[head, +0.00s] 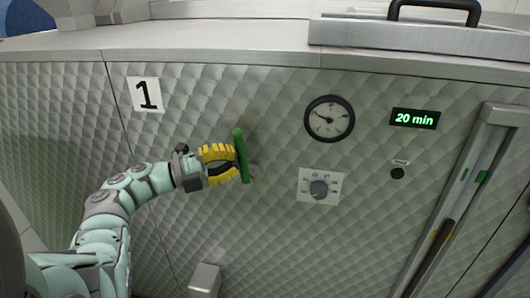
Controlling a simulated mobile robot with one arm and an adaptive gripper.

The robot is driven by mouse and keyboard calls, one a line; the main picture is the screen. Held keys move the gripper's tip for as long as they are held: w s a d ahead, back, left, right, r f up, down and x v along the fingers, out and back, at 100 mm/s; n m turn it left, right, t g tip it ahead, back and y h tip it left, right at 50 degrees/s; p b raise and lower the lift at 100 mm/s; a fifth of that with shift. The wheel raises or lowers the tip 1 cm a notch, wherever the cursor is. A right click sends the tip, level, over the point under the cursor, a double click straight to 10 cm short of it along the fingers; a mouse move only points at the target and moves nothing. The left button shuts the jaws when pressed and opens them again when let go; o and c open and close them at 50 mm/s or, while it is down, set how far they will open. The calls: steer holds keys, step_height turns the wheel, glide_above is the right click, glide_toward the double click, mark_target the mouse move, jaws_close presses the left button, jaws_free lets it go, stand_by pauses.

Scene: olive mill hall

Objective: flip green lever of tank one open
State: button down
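The tank (390,210) marked with a "1" label (145,95) fills the view with its quilted metal front. Its green lever (241,156) sits on that front, right of the label, and stands nearly upright, its top tilted slightly left. My gripper (232,163) has yellow fingers and is at the lever's left side, with the fingertips reaching the lever at about mid-height. A dark gap shows between the fingers. Whether the fingers close on the lever or only touch it cannot be told. The lever's pivot is partly hidden behind the lever.
A sight-glass column (463,195) stands at the far right. A metal box (205,279) sits below. A lid with a black handle (434,9) lies on top.

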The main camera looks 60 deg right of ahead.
steer(key=shift+s+d+r+m+t+y, duration=0.15)
steer(key=shift+s+d+m+y, duration=0.1)
steer(key=shift+s+y, duration=0.15)
steer(key=shift+s+d+m+t+y, duration=0.2)
steer(key=shift+s+m+y, duration=0.1)
steer(key=shift+s, duration=0.1)
steer(key=shift+a, duration=0.1)
steer(key=b+v, duration=0.3)
steer(key=v, duration=1.1)
steer(key=shift+w+f, duration=0.3)
steer(key=shift+f, duration=0.1)
